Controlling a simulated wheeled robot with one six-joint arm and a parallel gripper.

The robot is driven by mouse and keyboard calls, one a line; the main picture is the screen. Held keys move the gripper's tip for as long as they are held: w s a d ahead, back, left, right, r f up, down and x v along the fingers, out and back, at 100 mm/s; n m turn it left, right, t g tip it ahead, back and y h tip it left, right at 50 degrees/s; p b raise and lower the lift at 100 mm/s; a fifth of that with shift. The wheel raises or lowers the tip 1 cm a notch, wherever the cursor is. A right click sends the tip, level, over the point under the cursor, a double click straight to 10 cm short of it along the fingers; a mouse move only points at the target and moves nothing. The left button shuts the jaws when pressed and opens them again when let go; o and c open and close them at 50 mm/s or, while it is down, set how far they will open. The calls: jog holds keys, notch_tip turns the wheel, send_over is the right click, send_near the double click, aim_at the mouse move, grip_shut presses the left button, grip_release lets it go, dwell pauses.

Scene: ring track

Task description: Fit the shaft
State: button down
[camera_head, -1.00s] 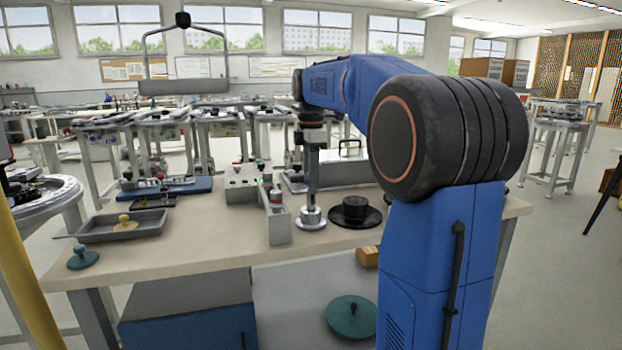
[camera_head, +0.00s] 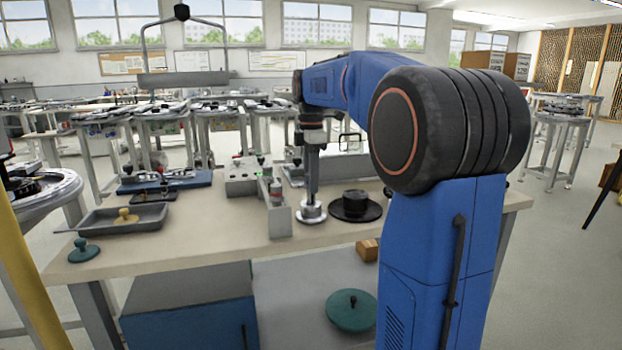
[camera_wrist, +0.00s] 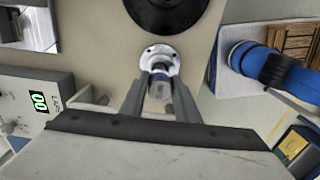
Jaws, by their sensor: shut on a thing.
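My gripper (camera_head: 312,195) points straight down over the workbench. In the wrist view, its two fingers (camera_wrist: 160,100) are shut on a grey cylindrical shaft (camera_wrist: 160,88). The shaft stands over a round silver flange (camera_wrist: 160,58) with small bolt holes. The flange also shows in the head view (camera_head: 311,215), on the bench top directly below the gripper. The shaft's lower end is hidden, so I cannot tell how deep it sits in the flange.
A black stepped disc (camera_head: 355,208) lies close right of the flange. A grey upright block (camera_head: 280,222) stands close left, near a control box (camera_head: 240,180). A grey tray (camera_head: 150,217) and a green knob (camera_head: 83,251) are further left.

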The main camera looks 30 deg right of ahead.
jog(key=shift+f, duration=0.45)
jog(key=c, duration=1.3)
grip_release()
jog(key=shift+o, duration=0.2)
notch_tip(320, 180, up, 17)
jog(key=shift+r, duration=0.15)
